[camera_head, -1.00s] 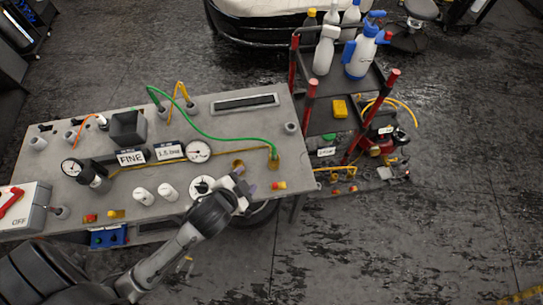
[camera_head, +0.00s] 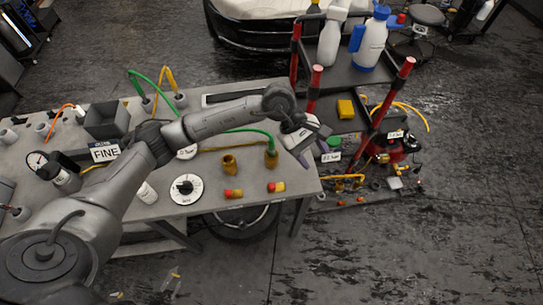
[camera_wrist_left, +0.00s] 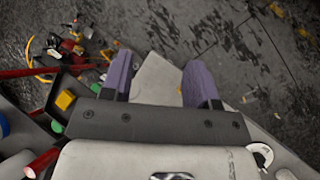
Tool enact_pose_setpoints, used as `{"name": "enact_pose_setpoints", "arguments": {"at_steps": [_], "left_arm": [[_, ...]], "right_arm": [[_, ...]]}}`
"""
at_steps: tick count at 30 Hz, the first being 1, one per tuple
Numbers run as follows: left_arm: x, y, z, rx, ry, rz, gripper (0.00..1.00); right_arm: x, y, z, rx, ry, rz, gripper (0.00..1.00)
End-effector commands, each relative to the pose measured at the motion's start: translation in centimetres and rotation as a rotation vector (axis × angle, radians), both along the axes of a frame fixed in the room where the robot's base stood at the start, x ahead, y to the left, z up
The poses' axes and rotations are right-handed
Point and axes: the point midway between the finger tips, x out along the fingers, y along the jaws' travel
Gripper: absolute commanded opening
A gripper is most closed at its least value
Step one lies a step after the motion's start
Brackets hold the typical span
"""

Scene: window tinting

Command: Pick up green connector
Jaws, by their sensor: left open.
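A green hose (camera_head: 254,132) lies across the grey table, partly hidden behind my left arm. Its right end meets a brass fitting (camera_head: 271,159) near the table's right end. A small round green piece (camera_head: 333,141) is on the lower part of the tool cart; a green piece also shows in the left wrist view (camera_wrist_left: 57,127). I cannot tell which of these is the green connector. My left gripper (camera_head: 303,155) is open and empty above the table's right edge, right of the brass fitting. Its purple fingers (camera_wrist_left: 159,65) stand wide apart in the left wrist view.
A second brass fitting (camera_head: 229,164) and red-yellow pieces (camera_head: 276,187) stand on the table. The cart with red posts (camera_head: 311,92) is close to the right, carrying spray bottles (camera_head: 370,45) and a yellow block (camera_head: 346,109). Open floor lies at the lower right.

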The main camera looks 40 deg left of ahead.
Motion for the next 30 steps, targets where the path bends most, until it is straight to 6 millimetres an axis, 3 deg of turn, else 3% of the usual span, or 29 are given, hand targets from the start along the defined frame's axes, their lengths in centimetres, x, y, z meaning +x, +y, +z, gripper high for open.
{"name": "enact_pose_setpoints", "arguments": {"at_steps": [1, 6, 12, 17, 24, 30], "left_arm": [[0.9, 2.7, -1.2, 0.132, -0.023, -0.022, 0.54], [2.2, 10.0, -1.8, 0.471, -0.023, -0.076, 0.54], [2.4, 14.8, -1.3, 0.672, 0.015, -0.093, 0.54], [2.4, 15.9, -2.6, 0.719, 0.031, -0.095, 0.54], [2.3, 15.9, -6.7, 0.719, 0.032, -0.096, 0.54], [2.4, 15.9, -8.9, 0.718, 0.030, -0.096, 0.54]], "right_arm": [[0.0, 0.0, -1.4, 0.000, 0.000, 0.000, 0.00], [0.0, 0.1, -3.0, 0.002, 0.000, -0.001, 0.00], [0.0, 0.2, -3.8, 0.007, 0.000, -0.004, 0.00], [0.0, 0.3, -3.8, 0.011, 0.001, -0.007, 0.00], [-0.1, 0.3, -3.7, 0.012, 0.002, -0.008, 0.00], [-0.1, 0.3, -3.6, 0.011, 0.002, -0.007, 0.00]]}}
